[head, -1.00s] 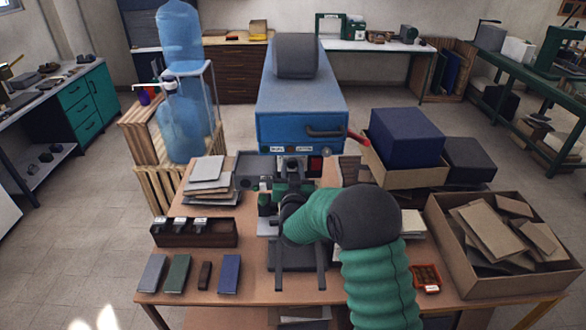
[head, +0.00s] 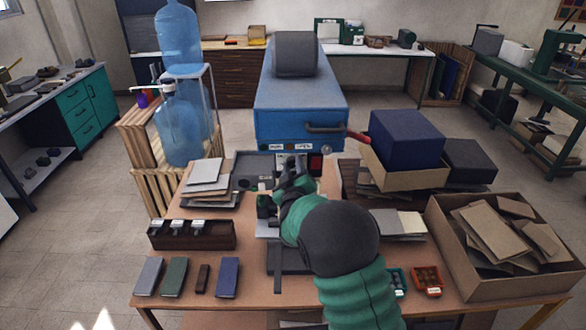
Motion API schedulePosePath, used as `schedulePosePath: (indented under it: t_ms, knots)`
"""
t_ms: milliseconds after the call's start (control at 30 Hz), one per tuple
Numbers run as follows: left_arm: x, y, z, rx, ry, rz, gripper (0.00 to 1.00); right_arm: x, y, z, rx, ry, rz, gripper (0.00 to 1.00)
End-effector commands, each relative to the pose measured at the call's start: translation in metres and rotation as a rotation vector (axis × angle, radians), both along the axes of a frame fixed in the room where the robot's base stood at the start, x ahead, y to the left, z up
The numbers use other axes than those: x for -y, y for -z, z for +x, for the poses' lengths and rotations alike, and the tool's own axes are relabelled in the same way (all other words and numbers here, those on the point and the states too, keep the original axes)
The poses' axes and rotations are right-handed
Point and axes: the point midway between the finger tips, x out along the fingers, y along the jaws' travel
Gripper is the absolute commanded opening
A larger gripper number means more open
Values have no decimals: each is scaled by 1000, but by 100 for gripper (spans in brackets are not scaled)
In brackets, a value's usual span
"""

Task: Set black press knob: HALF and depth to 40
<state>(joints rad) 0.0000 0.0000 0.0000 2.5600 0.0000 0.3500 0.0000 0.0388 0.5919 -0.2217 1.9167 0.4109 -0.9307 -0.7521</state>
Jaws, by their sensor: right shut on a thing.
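The blue press (head: 298,115) stands at the middle back of the table, with a grey block on top. Two small white labels sit on its lower front edge; their lettering is too small to read. My right gripper (head: 291,181) reaches up to the press's front, just under these labels. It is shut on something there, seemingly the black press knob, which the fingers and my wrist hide. The knob's setting and any depth reading cannot be made out. My left gripper is not in view.
The wooden table (head: 190,262) holds a dark rack (head: 192,235) and several small covers at the front left. Stacked sheets (head: 207,173) lie left of the press. A carton of boards (head: 480,279) and a navy box (head: 407,138) stand on the right.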

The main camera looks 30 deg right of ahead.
Motion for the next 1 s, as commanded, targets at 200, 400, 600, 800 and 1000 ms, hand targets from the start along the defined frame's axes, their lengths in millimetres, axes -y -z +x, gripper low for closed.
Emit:
schedulePosePath:
  t_ms: [200,400,600,800,1000]
  knots:
    - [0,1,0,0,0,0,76,-3,3,1,-51,-6,-72,0]
    - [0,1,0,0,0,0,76,-4,3,1,-69,-7,-100,0]
    - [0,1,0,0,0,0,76,-4,3,1,-72,-8,-105,0]
    - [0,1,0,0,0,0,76,-5,4,1,-72,-9,-103,32]
    - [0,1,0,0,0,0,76,-3,3,1,-70,-6,-104,52]
